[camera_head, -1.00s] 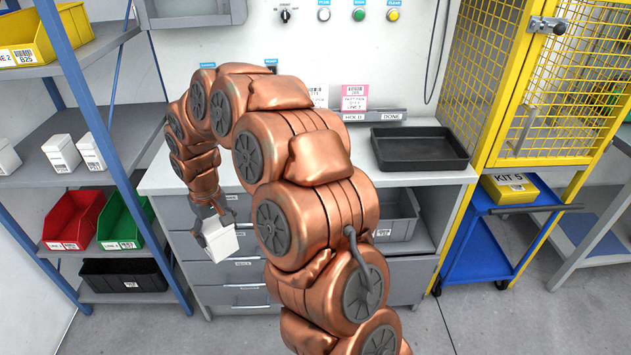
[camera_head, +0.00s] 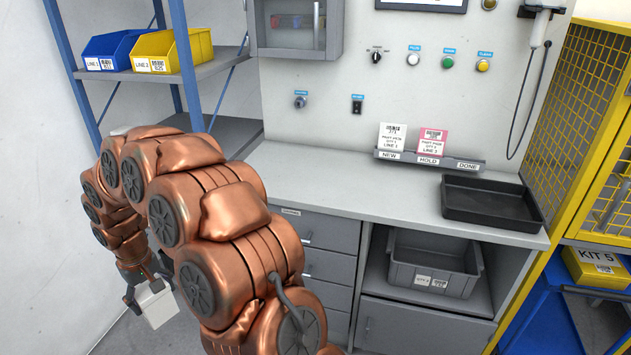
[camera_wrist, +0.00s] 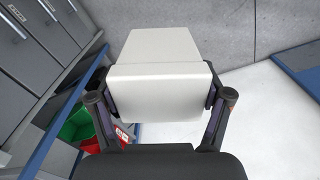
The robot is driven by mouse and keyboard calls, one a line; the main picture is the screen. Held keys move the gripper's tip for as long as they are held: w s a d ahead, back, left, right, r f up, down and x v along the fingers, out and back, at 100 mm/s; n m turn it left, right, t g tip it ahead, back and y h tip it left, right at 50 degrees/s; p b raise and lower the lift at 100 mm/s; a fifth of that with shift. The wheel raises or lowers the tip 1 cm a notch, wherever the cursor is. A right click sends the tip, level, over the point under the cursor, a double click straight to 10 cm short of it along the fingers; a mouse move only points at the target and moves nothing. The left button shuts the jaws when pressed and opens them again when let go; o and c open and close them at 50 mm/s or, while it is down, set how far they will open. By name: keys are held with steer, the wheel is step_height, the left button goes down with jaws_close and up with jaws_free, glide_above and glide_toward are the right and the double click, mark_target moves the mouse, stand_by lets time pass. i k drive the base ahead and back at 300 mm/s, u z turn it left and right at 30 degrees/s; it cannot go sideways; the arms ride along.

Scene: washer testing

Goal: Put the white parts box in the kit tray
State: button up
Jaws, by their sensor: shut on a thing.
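My gripper (camera_head: 150,283) hangs at the lower left in the head view, shut on the white parts box (camera_head: 159,307). The box is off the shelves and the bench, held above the floor. In the wrist view the box (camera_wrist: 160,48) fills the upper middle, with one finger of my gripper (camera_wrist: 158,92) on each side. An empty, shallow black tray (camera_head: 490,214) lies on the right end of the grey bench top. My copper arm hides part of the bench's left side and the shelf.
The bench top (camera_head: 350,178) left of the tray is clear, with a card rail (camera_head: 428,160) behind. A grey bin (camera_head: 433,274) stands under it. A yellow KIT 5 box (camera_head: 597,268) is on a blue cart at right, beside a yellow cage. Shelving (camera_head: 215,70) stands left.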

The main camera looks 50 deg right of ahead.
mark_target(496, 208)
steer(key=u, duration=0.85)
steer(key=k, duration=1.45)
steer(key=z, duration=0.9)
